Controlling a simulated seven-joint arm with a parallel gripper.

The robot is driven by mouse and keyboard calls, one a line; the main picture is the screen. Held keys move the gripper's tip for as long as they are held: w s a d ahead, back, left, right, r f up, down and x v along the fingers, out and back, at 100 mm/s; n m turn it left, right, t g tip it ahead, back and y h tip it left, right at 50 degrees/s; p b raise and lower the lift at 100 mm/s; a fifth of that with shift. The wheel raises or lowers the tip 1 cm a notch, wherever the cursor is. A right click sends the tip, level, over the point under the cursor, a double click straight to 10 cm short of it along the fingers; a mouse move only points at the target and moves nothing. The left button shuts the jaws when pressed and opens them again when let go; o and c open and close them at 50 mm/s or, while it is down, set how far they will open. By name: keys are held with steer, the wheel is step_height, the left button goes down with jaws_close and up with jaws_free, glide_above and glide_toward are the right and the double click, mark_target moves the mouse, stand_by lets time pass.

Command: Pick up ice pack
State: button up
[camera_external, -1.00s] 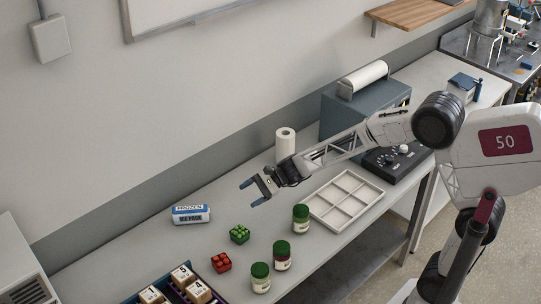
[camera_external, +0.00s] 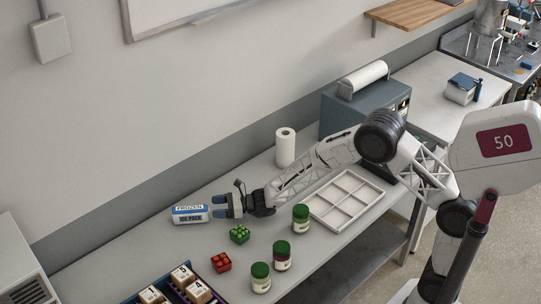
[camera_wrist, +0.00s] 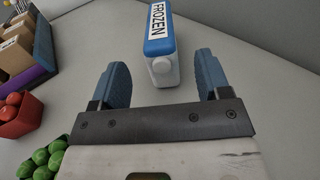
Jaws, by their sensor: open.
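The ice pack (camera_external: 188,215) is a white and blue block with a "FROZEN" label, lying on the table at the left. My gripper (camera_external: 220,206) is open and low over the table, just right of the ice pack's near end. In the wrist view the ice pack (camera_wrist: 158,38) lies ahead, with its white capped end facing the gap between the blue fingers of my gripper (camera_wrist: 160,82). The fingers stand either side of that end, apart from it as far as I can tell.
A green basket (camera_external: 239,234) and a red basket (camera_external: 221,262) stand in front of my gripper. Several green-lidded jars (camera_external: 282,256) stand to the right. A white divided tray (camera_external: 345,200) lies behind them. A paper roll (camera_external: 285,147) stands at the back. A box of blocks (camera_external: 180,285) is front left.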

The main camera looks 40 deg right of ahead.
mark_target(198, 207)
steer(key=shift+x, duration=1.3)
steer(key=shift+x, duration=2.55)
steer(key=c, duration=1.2)
steer(key=shift+r, duration=0.1)
step_height(198, 207, up, 18)
steer(key=shift+f, duration=0.1)
